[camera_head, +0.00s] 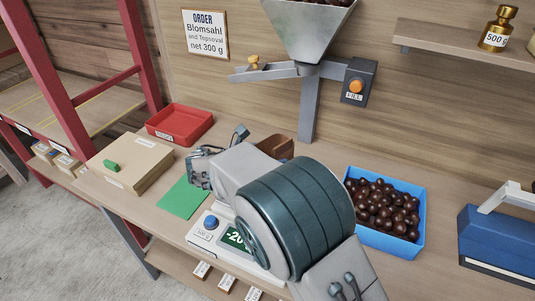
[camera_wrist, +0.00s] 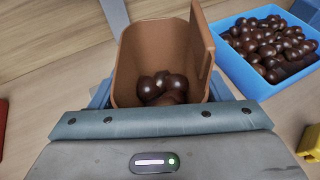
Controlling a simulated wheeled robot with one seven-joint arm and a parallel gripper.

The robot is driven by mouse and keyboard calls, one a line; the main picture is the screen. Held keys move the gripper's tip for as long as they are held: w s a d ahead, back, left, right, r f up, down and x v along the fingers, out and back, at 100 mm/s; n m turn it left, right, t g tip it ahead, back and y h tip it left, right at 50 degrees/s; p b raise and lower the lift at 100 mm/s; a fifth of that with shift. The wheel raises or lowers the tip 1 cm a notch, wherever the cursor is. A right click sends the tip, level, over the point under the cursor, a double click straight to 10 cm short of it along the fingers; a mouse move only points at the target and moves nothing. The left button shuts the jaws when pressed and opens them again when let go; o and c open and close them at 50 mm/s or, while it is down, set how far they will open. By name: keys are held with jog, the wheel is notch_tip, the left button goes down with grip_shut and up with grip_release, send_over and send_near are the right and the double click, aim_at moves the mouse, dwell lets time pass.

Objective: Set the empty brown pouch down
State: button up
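The brown pouch (camera_wrist: 126,70) stands open-topped and upright just beyond my gripper (camera_wrist: 160,97) in the wrist view. It is not empty there: several dark glossy chestnuts (camera_wrist: 162,86) lie in its bottom. Blue fingers show at both sides of the pouch, against its walls, so my gripper looks shut on it. In the head view only a brown piece of the pouch (camera_head: 275,145) shows behind my arm, below the hopper's post. The rest is hidden, and I cannot tell whether its base touches the bench. The scale (camera_head: 208,227) has a partly covered display starting with "-20".
A blue crate of chestnuts (camera_head: 385,239) stands right of my arm. A green mat (camera_head: 183,198) lies bare on the left, beside a pale box (camera_head: 128,165) and a red tray (camera_head: 180,124). The metal hopper (camera_head: 309,32) hangs above; a blue case (camera_head: 505,240) stands far right.

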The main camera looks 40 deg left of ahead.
jog(key=o, duration=0.4)
jog(key=shift+o, duration=0.2)
jog(key=b+v, duration=0.1)
jog(key=v, duration=1.1)
jog(key=shift+r+b, duration=0.15)
jog(key=shift+b, duration=0.2)
